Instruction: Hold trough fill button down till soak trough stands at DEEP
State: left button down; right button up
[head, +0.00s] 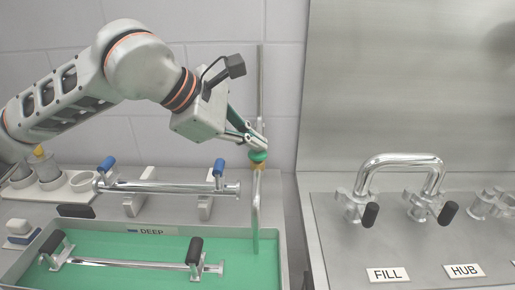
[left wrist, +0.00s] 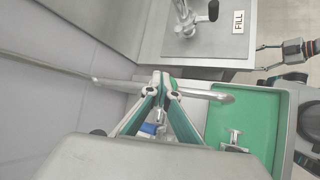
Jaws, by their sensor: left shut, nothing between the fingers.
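My left gripper (head: 258,148) is shut, with its fingertips pointing down at a green button-like cap (head: 257,156) with a yellow-orange collar below it. The tips look touching or very close; I cannot tell whether the cap is pressed. A thin metal pipe stands behind. Below its spout (head: 256,200) a narrow green streak reaches down to the liquid. The soak trough (head: 283,235) holds green liquid (head: 120,250), its surface just below the DEEP label (head: 152,231). In the left wrist view the shut fingers (left wrist: 160,82) meet over the pipe (left wrist: 215,96). My right gripper (left wrist: 262,56) shows small at the right edge there.
A metal bar with blue handles (head: 165,187) lies on a rack behind the trough; a black-handled bar (head: 130,263) is in the trough. To the right is a panel with a bent pipe (head: 400,160), FILL label (head: 388,274) and HUB label (head: 464,270). Cups (head: 50,172) stand left.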

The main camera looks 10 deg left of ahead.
aim_at(254, 153)
pick_arm(q)
jog(key=shift+f, duration=0.1)
pick_arm(e)
jog(key=shift+s+f, duration=0.1)
jog(key=shift+s, duration=0.05)
jog(key=shift+w, duration=0.35)
dwell(0.4)
dwell(0.4)
pick_arm(q)
jog(key=shift+r+p, duration=0.55)
jog(key=shift+r, duration=0.55)
pick_arm(e)
jog(key=shift+r, duration=0.9)
jog(key=shift+w, duration=0.15)
pick_arm(q)
jog(key=shift+r+p, duration=0.3)
jog(key=shift+r, duration=0.2)
jog(key=shift+r+p, duration=1.25)
jog(key=shift+r, duration=0.8)
jog(key=shift+f, duration=0.1)
pick_arm(e)
jog(key=shift+t, duration=0.3)
jog(key=r, duration=0.1)
jog(key=w+r, duration=0.1)
jog(key=r, duration=0.2)
jog(key=shift+w+r, duration=0.25)
